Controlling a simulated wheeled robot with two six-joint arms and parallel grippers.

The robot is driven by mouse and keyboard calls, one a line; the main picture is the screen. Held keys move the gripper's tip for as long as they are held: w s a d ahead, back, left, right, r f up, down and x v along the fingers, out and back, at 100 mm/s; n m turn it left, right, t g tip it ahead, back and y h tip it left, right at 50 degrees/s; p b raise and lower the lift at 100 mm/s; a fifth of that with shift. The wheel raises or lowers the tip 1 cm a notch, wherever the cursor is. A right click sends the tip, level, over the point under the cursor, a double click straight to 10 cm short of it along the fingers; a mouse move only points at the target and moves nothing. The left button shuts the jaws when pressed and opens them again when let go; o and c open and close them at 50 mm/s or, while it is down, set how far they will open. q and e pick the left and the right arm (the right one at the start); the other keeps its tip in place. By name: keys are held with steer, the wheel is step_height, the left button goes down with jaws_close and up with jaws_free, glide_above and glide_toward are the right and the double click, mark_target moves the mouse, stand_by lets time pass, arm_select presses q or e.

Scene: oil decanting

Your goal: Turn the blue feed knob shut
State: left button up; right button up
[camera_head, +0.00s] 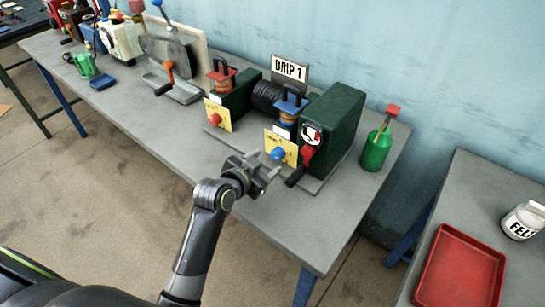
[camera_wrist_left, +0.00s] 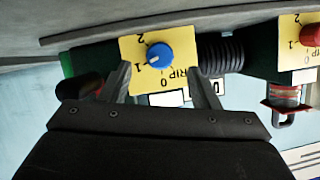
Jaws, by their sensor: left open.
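The blue feed knob (camera_head: 278,154) sits on a yellow dial plate (camera_head: 291,153) at the front of the green DRIP 1 machine (camera_head: 333,125). In the left wrist view the blue knob (camera_wrist_left: 158,54) appears with the plate upside down, marked 2, 1 and 0. A pale line on the knob points roughly toward the 1. My left gripper (camera_head: 265,170) is open just in front of the plate. In the left wrist view its fingers (camera_wrist_left: 160,68) are spread on both sides of the knob, apart from it. My right gripper is not in view.
A red knob (camera_head: 215,118) on a second yellow plate is to the left. A red-and-black handle (camera_head: 303,165) juts out just right of the blue knob. A green oil can (camera_head: 376,148) stands right of the machine. A red tray (camera_head: 462,268) lies on the neighbouring table.

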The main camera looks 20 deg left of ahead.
mark_target(275, 156)
arm_select(q)
steer(key=shift+x, duration=2.4)
steer(key=c, duration=1)
